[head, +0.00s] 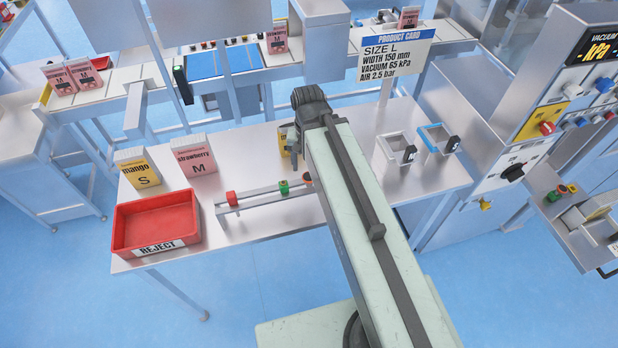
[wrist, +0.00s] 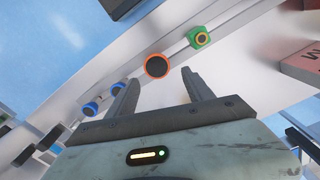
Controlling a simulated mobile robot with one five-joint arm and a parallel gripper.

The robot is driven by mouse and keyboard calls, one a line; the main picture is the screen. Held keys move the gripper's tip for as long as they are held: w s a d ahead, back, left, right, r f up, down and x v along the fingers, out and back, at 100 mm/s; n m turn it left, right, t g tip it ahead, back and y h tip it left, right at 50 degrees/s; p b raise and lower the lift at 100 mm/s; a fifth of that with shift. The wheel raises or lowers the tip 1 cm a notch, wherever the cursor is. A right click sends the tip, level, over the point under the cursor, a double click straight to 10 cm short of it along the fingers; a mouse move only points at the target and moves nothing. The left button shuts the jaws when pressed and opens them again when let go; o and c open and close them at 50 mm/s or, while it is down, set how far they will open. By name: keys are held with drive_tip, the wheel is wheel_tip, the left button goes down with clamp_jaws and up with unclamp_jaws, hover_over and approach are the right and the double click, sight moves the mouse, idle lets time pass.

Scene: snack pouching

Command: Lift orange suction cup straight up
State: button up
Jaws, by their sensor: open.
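The orange suction cup (wrist: 157,66), an orange ring around a dark centre, stands in the rack in the wrist view. My gripper (wrist: 159,77) is open, its two fingers pointing toward the rack with nothing held. The cup appears in line with the gap, just beyond the fingertips; I cannot tell how far below them it is. My fingers are not clear there.
A green cup (wrist: 200,39) sits beside the orange one, and blue cups (wrist: 92,108) sit on the other side. The rack (head: 258,198) also holds a red cup (head: 232,198). A red reject bin (head: 155,222) and pouches stand left. A product card (head: 395,52) stands behind.

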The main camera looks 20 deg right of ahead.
sight(308, 176)
drive_tip(key=m, duration=0.7)
drive_tip(key=shift+s+d, duration=0.15)
drive_tip(key=shift+d, duration=0.1)
drive_tip(key=m, duration=0.4)
drive_tip(key=shift+d+r, duration=0.1)
drive_tip(key=shift+r, duration=0.05)
drive_tip(key=m, duration=0.3)
drive_tip(key=shift+r+m+g+h, duration=0.1)
drive_tip(key=shift+m+g+h, duration=0.2)
drive_tip(key=m, duration=0.3)
drive_tip(key=shift+r+p, duration=0.2)
drive_tip(key=shift+p, duration=0.15)
drive_tip(key=m, duration=0.4)
drive_tip(key=shift+a+r+m+p, duration=0.2)
drive_tip(key=shift+r+m+p, duration=0.1)
drive_tip(key=shift+m, duration=0.1)
drive_tip(key=shift+a+r+m+h+p, duration=0.3)
drive_tip(key=shift+a+r+p, duration=0.25)
drive_tip(key=shift+a+r, duration=0.1)
drive_tip(key=f+b, duration=0.5)
drive_tip(key=s+f+b, duration=0.1)
drive_tip(key=f+b, duration=0.2)
drive_tip(key=shift+d+f, duration=0.2)
drive_tip(key=shift+d, duration=0.15)
drive_tip(key=shift+r, duration=0.2)
drive_tip(key=shift+w, duration=0.1)
clamp_jaws()
drive_tip(key=shift+r, duration=0.1)
wheel_tip(308, 176, up, 10)
drive_tip(key=p, duration=1)
